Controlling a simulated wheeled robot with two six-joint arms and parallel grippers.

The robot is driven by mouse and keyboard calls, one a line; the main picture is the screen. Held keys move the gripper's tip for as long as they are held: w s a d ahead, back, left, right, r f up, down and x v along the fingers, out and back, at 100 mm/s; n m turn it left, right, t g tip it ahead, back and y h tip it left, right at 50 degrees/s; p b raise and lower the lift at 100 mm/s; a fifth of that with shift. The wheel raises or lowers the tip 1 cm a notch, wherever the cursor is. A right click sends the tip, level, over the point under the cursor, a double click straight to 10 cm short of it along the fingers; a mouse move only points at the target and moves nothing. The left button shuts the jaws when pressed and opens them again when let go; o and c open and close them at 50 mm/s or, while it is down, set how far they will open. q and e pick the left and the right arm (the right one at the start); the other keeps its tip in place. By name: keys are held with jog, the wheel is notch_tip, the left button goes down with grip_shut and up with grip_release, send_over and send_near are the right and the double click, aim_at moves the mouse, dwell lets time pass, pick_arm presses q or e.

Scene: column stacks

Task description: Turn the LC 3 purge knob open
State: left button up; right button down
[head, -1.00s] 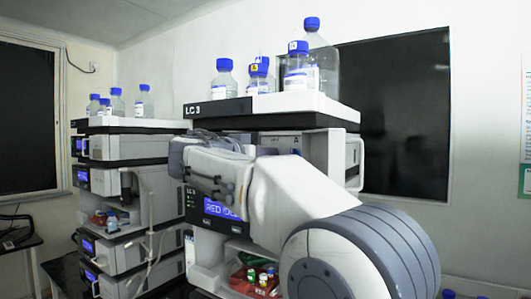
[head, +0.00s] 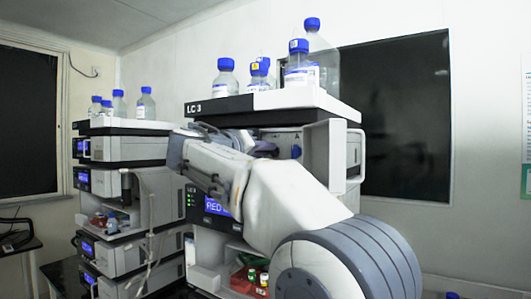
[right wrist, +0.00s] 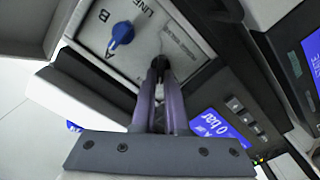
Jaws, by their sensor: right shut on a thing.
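The LC 3 stack (head: 222,107) stands in the middle of the head view, its name on the top tray's dark front edge. My right arm crosses its front. In the right wrist view, my right gripper (right wrist: 160,68) has its two purple-grey fingers close together on a small dark knob (right wrist: 164,66) on a light panel. The fingers hide most of that knob, so its angle cannot be told. A blue selector knob (right wrist: 122,33), marked A, B and LINE, sits beside it, apart from the fingers. In the head view my forearm hides much of the panel. My left gripper is out of view.
Blue-capped bottles (head: 298,62) stand on top of LC 3. A blue display (right wrist: 218,130) reads 0 bar. Another stack (head: 128,148) stands at the left. Small vials (head: 252,275) sit in a red tray below.

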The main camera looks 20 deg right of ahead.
jog(key=n, duration=1)
jog(key=shift+w+a+f+p, duration=0.15)
jog(key=shift+f+p, duration=0.15)
jog(key=shift+p, duration=0.1)
jog(key=c, duration=0.9)
grip_release()
jog(key=shift+c, duration=0.2)
jog(key=b+v, duration=0.3)
jog(key=v, duration=0.7)
jog(key=shift+a, duration=0.2)
